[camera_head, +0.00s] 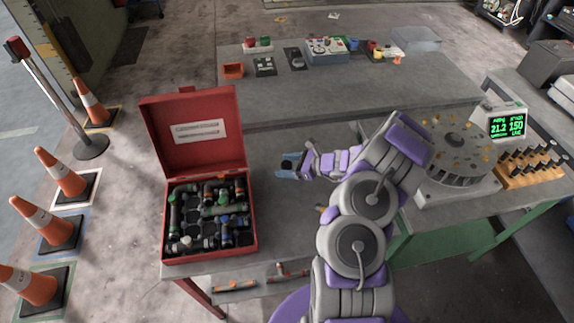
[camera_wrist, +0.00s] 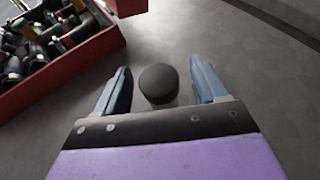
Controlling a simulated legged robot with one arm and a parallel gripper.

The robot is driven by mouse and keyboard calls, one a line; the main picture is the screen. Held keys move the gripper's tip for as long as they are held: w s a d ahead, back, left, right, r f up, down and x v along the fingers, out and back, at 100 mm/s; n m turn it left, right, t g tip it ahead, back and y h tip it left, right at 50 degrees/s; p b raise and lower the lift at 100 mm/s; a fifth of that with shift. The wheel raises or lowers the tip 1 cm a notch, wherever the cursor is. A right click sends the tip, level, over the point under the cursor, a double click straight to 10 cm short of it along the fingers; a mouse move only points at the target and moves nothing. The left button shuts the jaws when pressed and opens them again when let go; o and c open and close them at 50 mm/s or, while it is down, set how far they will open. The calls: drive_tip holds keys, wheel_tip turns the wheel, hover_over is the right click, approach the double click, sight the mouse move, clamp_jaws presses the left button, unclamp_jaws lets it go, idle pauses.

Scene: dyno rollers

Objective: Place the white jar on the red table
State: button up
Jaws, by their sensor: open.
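A small round object with a dark top (camera_wrist: 158,80) stands between my open fingers in the wrist view. A little pale body shows beneath its top, so it may be the white jar. The head view also shows its dark top (camera_head: 288,164) at my gripper (camera_head: 289,170). In the wrist view my gripper (camera_wrist: 160,66) has one blue-grey finger on each side of it, with gaps visible. The near table has a grey top (camera_head: 285,225) and red legs (camera_head: 202,297) at its left end. No table with a red top is in view.
An open red case (camera_head: 210,253) full of pipe fittings stands left of my gripper. A round grey device (camera_head: 455,150), a green-lit display (camera_head: 507,125) and a rack of bottles (camera_head: 530,165) stand right. Behind is a long grey bench (camera_head: 350,95). Cones (camera_head: 60,172) line the left floor.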

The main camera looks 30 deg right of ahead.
drive_tip(key=shift+s+d+r, duration=0.1)
drive_tip(key=shift+d+r, duration=0.05)
drive_tip(key=shift+r, duration=0.05)
drive_tip(key=p+v, duration=0.3)
drive_tip(key=v, duration=0.8)
drive_tip(key=shift+s+r, duration=0.1)
drive_tip(key=shift+r, duration=0.1)
drive_tip(key=a+r+n+g+y, duration=0.2)
drive_tip(key=a+r+n+g, duration=0.3)
drive_tip(key=a+r+n, duration=0.55)
drive_tip(key=s+a+r+n+g+h, duration=0.1)
drive_tip(key=s+a+r+n+g, duration=0.1)
drive_tip(key=s+a+r, duration=0.35)
drive_tip(key=s+a+r+n+g, duration=0.2)
drive_tip(key=a+r+n, duration=0.1)
drive_tip(key=a, duration=0.6)
drive_tip(key=s+a+r+n+g+h, duration=0.2)
drive_tip(key=s+n+h, duration=0.1)
drive_tip(key=s, duration=0.3)
drive_tip(key=s+a+r+n+g+h, duration=0.1)
drive_tip(key=s+a+n+h, duration=0.1)
drive_tip(key=s+n, duration=0.35)
drive_tip(key=s+d+r+n+h, duration=0.1)
drive_tip(key=s+d+h, duration=0.1)
drive_tip(key=s, duration=0.4)
drive_tip(key=s+d+r+n+h, duration=0.1)
drive_tip(key=s+d+n+h, duration=0.1)
drive_tip(key=s, duration=0.5)
drive_tip(key=shift+d+h, duration=0.6)
drive_tip(key=shift+h, duration=0.1)
